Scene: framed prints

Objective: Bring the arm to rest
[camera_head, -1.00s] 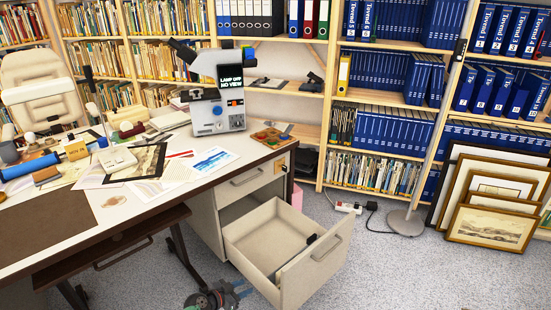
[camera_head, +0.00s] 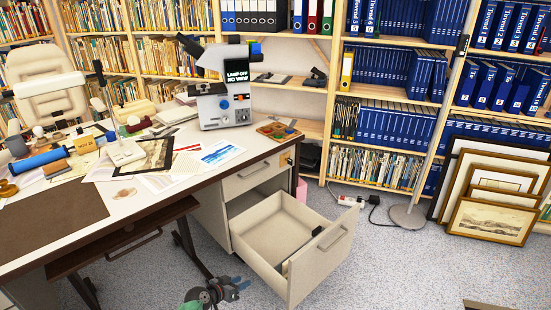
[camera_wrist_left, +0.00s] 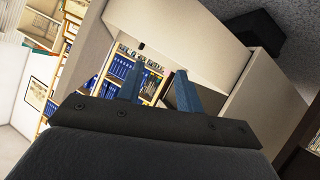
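My left gripper (camera_head: 240,286) shows low in the head view, in front of the desk and just left of the pulled-out drawer (camera_head: 327,266). In the left wrist view its two blue fingers (camera_wrist_left: 158,88) stand apart with nothing between them, so it is open and empty. A pale panel, seemingly part of the drawer unit, fills much of that view beyond the fingers. I cannot tell how close they are to it. My right gripper is not in either view.
The desk (camera_head: 130,208) carries a microscope (camera_head: 224,104), papers and several small items. Framed prints (camera_head: 492,220) lean against the shelves at the right. A lamp stand base (camera_head: 407,216) and a power strip (camera_head: 350,202) are on the floor. Grey carpet right of the drawer is clear.

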